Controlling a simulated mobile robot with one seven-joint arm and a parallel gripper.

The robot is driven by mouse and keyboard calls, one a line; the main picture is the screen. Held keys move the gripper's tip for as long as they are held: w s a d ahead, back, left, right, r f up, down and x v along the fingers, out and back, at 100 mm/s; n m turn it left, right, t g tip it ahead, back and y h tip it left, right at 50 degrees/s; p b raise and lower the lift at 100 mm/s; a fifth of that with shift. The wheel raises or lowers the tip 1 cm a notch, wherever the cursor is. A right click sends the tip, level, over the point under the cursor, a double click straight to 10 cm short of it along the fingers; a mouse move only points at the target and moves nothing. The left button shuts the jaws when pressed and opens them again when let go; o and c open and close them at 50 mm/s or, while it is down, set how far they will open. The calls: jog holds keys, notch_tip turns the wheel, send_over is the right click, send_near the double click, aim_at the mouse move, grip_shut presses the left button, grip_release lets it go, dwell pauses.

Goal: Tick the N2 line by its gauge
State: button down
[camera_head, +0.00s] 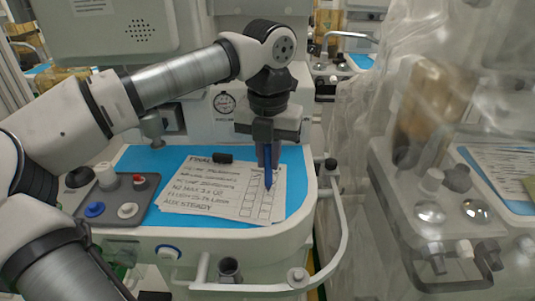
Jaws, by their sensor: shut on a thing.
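My gripper (267,148) is shut on a blue pen (268,172) and holds it nearly upright, tip down. The pen tip is over the right part of a white checklist (215,192), by its column of tick boxes. I cannot tell whether the tip touches the paper. The checklist has handwritten lines; one in the lower half seems to begin with N2, and the bottom one reads AUX STEADY. The pen hides part of the box column, and I cannot make out any tick.
The checklist lies on a blue mat (146,160) on the cart top. A small black object (222,157) lies at the sheet's top edge. A grey control block (112,203) with knobs stands at left. A white rail (341,225) curves around the right side. Clear plastic sheeting (385,130) hangs at right.

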jog(key=shift+d, duration=0.4)
dwell(0.8)
jog(key=shift+r+p, duration=2.45)
jog(key=shift+r, duration=1.05)
jog(key=shift+f, duration=0.15)
jog(key=shift+a+f+b, duration=0.25)
jog(key=shift+f+b, duration=0.8)
jog(key=shift+f, duration=0.35)
jog(key=shift+a+f+b, duration=0.2)
jog(key=shift+f+b, duration=0.85)
jog(key=shift+f, duration=0.35)
jog(key=shift+f+b, duration=0.45)
jog(key=shift+f, duration=0.15)
jog(key=shift+d, duration=0.45)
jog(key=shift+r, duration=0.15)
